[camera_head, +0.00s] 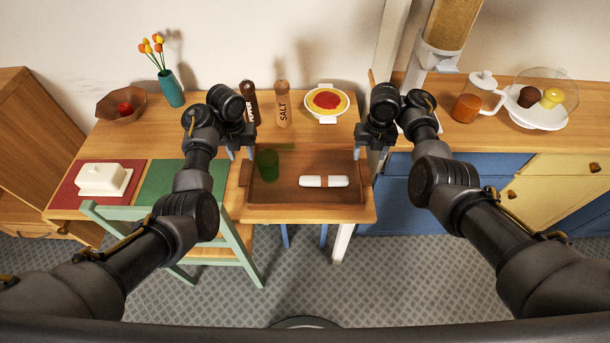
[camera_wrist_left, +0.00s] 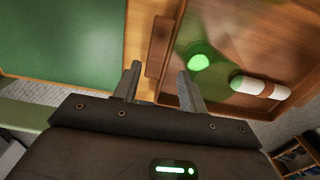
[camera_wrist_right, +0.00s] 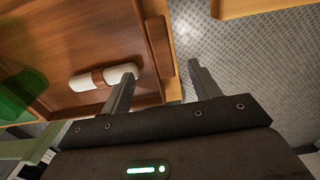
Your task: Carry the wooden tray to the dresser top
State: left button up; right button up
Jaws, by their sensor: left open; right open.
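The brown wooden tray (camera_head: 305,199) lies flat on the table. It carries a green see-through glass (camera_head: 267,165) and a white rolled napkin with a brown band (camera_head: 324,181). My left gripper (camera_head: 240,153) is open above the tray's left side. In the left wrist view the left handle (camera_wrist_left: 158,45) lines up between its fingertips (camera_wrist_left: 160,72). My right gripper (camera_head: 374,153) is open above the right side. The right handle (camera_wrist_right: 160,45) lines up between its fingertips (camera_wrist_right: 160,72). Neither grips anything. The wooden dresser top (camera_head: 460,137) is at the right.
A glass jug (camera_head: 472,105) and a domed plate (camera_head: 540,115) stand on the dresser, with bare wood at its front. Behind the tray are pepper (camera_head: 251,103) and salt (camera_head: 282,104) mills and a plate (camera_head: 327,102). A green chair (camera_head: 235,250) stands at the table's front.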

aim_at(246, 171)
pick_arm(q)
jog(key=shift+f, duration=0.25)
pick_arm(e)
jog(key=shift+w+a+f, duration=0.1)
jog(key=shift+a, duration=0.05)
pick_arm(q)
jog(key=shift+s+a+f, duration=0.1)
jog(key=shift+s+f, duration=0.05)
jog(key=shift+f, duration=0.3)
pick_arm(e)
jog(key=shift+f, duration=0.45)
pick_arm(q)
jog(key=shift+f, duration=0.25)
pick_arm(e)
jog(key=shift+s+f, duration=0.2)
jog(key=shift+f, duration=0.15)
pick_arm(q)
jog(key=shift+f, duration=2.85)
pick_arm(e)
jog(key=shift+f, duration=2.95)
pick_arm(q)
jog(key=c, duration=0.9)
pick_arm(e)
jog(key=c, duration=0.9)
pick_arm(q)
grip_shut()
pick_arm(e)
grip_shut()
jog(key=shift+r, duration=0.1)
